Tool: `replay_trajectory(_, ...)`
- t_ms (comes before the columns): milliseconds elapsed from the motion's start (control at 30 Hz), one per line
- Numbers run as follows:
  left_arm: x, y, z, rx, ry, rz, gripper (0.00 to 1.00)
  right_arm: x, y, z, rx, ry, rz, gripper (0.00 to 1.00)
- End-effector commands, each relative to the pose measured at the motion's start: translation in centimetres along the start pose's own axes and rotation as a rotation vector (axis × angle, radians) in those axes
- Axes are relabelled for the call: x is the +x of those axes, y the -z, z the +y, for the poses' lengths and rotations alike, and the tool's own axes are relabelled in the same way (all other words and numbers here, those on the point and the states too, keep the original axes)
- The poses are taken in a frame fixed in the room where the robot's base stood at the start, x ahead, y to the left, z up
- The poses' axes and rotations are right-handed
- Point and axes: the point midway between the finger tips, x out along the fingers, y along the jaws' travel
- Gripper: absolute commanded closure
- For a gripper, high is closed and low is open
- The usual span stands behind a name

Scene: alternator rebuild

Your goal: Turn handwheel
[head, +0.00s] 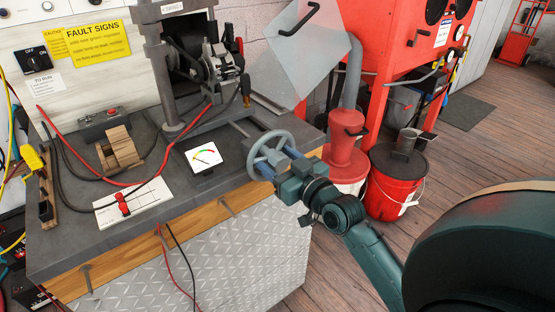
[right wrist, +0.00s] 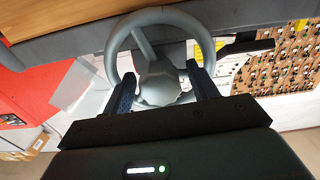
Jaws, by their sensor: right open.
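The grey handwheel (head: 271,151) sits at the right edge of the test bench. It also shows in the right wrist view (right wrist: 156,17), with its rim and hub facing my right gripper. My right gripper (head: 275,160) is open at the wheel. In the right wrist view its two blue fingers (right wrist: 162,85) stand on either side of the hub, inside or just in front of the rim. Whether the fingers touch the wheel cannot be told. My left gripper is not in the head view.
The bench top (head: 75,236) carries a meter (head: 204,156), a wooden block (head: 120,148) and loose red and black cables. A red cabinet (head: 385,60) stands behind right. A red bucket (head: 393,185) and a red-topped canister (head: 344,150) stand on the floor near my right arm.

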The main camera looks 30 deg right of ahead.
Motion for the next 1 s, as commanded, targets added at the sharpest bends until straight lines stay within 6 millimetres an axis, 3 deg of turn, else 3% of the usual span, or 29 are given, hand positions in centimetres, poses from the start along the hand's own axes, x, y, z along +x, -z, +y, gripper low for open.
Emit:
replay_trajectory(333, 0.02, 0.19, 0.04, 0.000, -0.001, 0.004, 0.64, 0.32, 0.00, -0.02, 0.000, 0.000, 0.000, 0.42)
replay_trajectory(867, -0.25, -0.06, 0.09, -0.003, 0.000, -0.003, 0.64, 0.29, 0.00, -0.01, 0.000, 0.000, 0.000, 0.85)
replay_trajectory(1000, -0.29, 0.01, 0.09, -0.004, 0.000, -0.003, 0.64, 0.29, 0.03, 0.00, 0.004, 0.000, 0.000, 0.86)
